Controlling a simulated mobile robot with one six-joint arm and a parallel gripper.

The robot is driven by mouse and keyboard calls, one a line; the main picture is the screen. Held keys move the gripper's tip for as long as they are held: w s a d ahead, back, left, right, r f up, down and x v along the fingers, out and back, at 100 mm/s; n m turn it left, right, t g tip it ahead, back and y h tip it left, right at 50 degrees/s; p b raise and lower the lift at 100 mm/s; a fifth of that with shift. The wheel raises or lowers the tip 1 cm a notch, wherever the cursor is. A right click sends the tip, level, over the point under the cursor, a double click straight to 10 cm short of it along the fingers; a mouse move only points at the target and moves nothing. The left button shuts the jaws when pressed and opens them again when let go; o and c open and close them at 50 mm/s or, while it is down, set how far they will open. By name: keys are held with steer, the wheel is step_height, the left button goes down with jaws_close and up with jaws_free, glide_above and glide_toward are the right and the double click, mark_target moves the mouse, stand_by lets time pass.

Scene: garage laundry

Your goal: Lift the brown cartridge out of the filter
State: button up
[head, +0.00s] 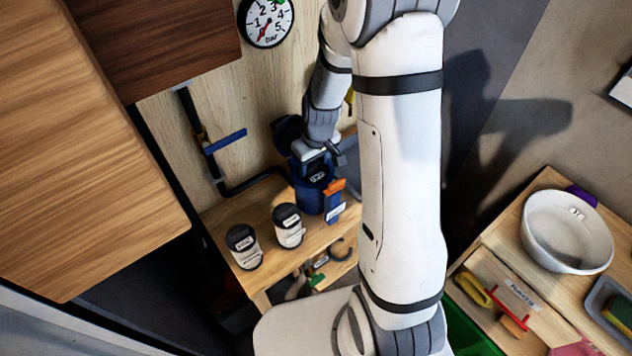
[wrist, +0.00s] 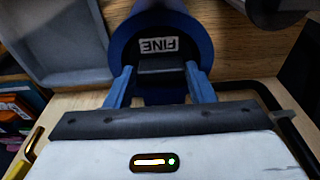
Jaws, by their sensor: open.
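The filter is a blue round housing (head: 309,196) on the wooden bench, with a dark part at its top. In the wrist view, a blue round body (wrist: 203,42) with a "FINE" label fills the upper middle. My gripper (wrist: 160,72) is open, its two blue fingers apart on either side of a dark block below that label. I cannot tell whether the fingers touch anything. In the head view, my gripper (head: 320,157) is over the top of the filter and partly hides it. I cannot make out any brown cartridge in either view.
Two dark-lidded canisters (head: 289,226) (head: 243,247) with pale labels stand left of the filter. A black pipe with a blue lever (head: 225,141) runs up the wall behind. An orange-and-blue part (head: 334,200) is at the filter's right. A white basin (head: 566,232) is far right.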

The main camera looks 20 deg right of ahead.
steer(key=shift+c, duration=0.2)
steer(key=c, duration=1)
